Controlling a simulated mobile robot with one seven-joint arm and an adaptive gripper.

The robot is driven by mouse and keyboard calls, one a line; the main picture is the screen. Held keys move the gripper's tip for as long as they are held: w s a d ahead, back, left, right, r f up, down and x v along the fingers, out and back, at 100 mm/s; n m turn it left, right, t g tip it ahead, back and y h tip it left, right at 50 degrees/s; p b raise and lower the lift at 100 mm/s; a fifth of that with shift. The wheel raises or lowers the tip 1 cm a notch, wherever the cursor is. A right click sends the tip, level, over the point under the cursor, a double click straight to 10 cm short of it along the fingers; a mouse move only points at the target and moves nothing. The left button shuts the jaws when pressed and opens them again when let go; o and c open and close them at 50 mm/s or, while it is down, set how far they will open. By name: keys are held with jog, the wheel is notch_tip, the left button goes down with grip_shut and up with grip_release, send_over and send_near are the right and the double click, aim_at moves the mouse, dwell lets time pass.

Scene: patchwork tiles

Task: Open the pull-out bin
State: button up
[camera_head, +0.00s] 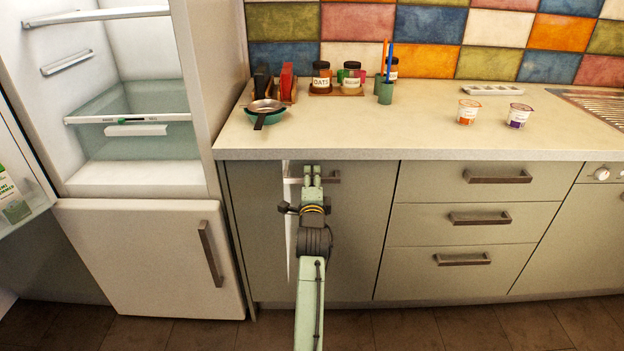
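The pull-out bin's front appears to be the wide grey-green cabinet panel (357,235) under the left end of the counter. Its dark bar handle (334,177) lies across the top of the panel, partly hidden by my gripper. My gripper (313,171) is at the middle of this handle, with its fingertips over or just in front of the bar. I cannot tell whether the fingers touch or close on it. A pale vertical strip (291,235) shows just left of my gripper; I cannot tell what it is. The panel looks about flush with its neighbours.
An open fridge (130,95) stands at left above a white lower door (150,257). Three drawers (480,218) are at right. The counter (420,125) holds a bowl with a pan (265,112), jars (321,78) and two yogurt cups (518,115). The visible floor (420,330) is clear.

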jog(key=shift+c, duration=0.4)
grip_shut()
dwell(0.5)
